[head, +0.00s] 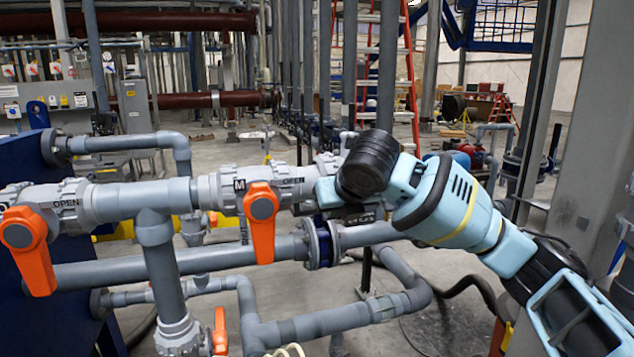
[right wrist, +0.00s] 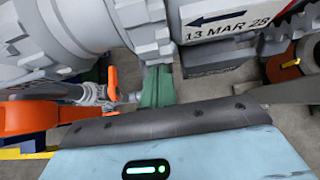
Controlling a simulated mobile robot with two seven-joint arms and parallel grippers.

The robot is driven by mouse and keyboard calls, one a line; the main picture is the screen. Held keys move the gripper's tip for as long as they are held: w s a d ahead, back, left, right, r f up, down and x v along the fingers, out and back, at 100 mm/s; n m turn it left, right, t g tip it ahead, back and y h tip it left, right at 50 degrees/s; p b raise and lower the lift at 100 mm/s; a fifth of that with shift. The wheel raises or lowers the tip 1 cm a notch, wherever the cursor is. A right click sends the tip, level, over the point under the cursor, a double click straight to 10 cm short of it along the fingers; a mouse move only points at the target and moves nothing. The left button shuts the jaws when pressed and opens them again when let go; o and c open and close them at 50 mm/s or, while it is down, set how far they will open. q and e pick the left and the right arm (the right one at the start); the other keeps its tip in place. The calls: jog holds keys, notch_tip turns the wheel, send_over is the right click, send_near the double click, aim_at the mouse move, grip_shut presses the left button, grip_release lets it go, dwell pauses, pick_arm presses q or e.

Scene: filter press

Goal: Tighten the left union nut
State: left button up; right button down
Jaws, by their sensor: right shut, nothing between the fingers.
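A grey pipe valve with an orange lever (head: 262,222) marked OPEN sits mid-picture in the head view. A ribbed grey union nut (head: 208,190) is on its left side. Another ribbed nut (head: 326,164) is on its right side, partly behind my right arm. My right gripper (head: 328,192) is beside this right end, its fingertips largely hidden there. In the right wrist view, green fingers (right wrist: 157,86) stand close together just below a ribbed grey nut (right wrist: 148,32), with nothing seen between them. Whether they touch it is unclear. My left gripper is out of view.
A second valve with an orange lever (head: 27,240) stands at the far left. A lower grey pipe (head: 170,268) with a blue flange runs beneath, and a vertical pipe (head: 163,265) descends between the valves. A label with an arrow (right wrist: 228,20) is near the fingers. A grey column (head: 590,120) stands right.

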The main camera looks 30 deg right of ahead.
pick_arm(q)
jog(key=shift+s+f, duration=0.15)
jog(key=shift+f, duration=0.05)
pick_arm(e)
jog(key=shift+d+f, duration=0.1)
jog(key=shift+f, duration=0.7)
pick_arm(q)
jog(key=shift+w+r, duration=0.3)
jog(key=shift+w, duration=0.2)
pick_arm(e)
jog(key=s+r, duration=0.4)
jog(key=r, duration=0.3)
jog(key=shift+a+r, duration=0.15)
jog(key=shift+a, duration=0.3)
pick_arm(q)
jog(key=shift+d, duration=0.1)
